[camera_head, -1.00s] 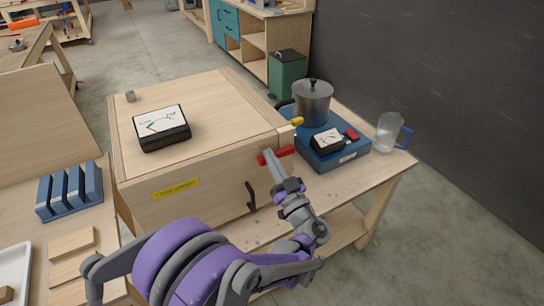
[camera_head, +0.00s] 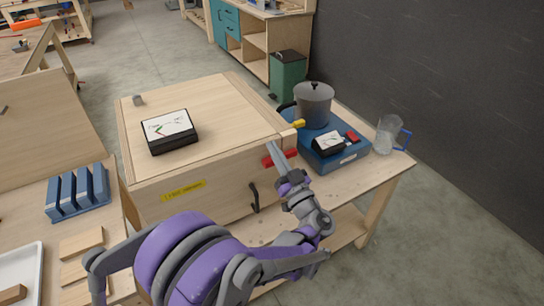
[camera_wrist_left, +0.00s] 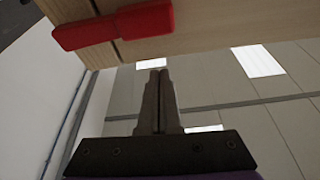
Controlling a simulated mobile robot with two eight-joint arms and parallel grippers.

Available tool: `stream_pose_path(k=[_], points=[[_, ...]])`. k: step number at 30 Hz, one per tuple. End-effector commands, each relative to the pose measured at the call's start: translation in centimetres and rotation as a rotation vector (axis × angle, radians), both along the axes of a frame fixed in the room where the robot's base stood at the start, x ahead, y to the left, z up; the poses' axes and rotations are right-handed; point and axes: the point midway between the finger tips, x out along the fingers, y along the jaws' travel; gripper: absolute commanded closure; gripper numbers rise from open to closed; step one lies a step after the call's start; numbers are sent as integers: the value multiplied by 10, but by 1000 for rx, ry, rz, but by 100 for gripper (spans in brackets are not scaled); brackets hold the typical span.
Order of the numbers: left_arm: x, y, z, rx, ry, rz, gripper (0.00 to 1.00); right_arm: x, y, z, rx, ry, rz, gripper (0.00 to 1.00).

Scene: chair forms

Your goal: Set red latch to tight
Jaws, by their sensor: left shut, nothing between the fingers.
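The red latch (camera_head: 282,158) is on the upper right part of the wooden box's (camera_head: 160,208) front face. It lies roughly level, its right end slightly higher. In the left wrist view the red latch (camera_wrist_left: 115,27) shows as two red parts across a dark seam in the wood. My left gripper (camera_head: 275,148) is shut and empty. In the head view its fingers overlap the latch; in the wrist view its fingertips (camera_wrist_left: 159,72) sit a little below the latch, with a gap in the picture. Whether they touch is unclear. My right gripper is not seen.
A yellow latch (camera_head: 298,123) is at the box's right side. A black meter (camera_head: 169,131) lies on the lid. A dark handle (camera_head: 254,197) is on the front. A pot (camera_head: 313,104) on a blue unit (camera_head: 350,158) and a glass mug (camera_head: 387,134) stand to the right.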

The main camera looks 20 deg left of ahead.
Motion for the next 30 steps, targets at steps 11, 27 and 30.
stream_pose_path(k=[11,27,30], points=[[-48,-62,-34,1,3,-5,100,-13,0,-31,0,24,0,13],[-57,-73,-36,1,2,-2,100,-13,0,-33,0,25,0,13],[-57,-73,-36,1,2,-2,100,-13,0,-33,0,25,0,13]])
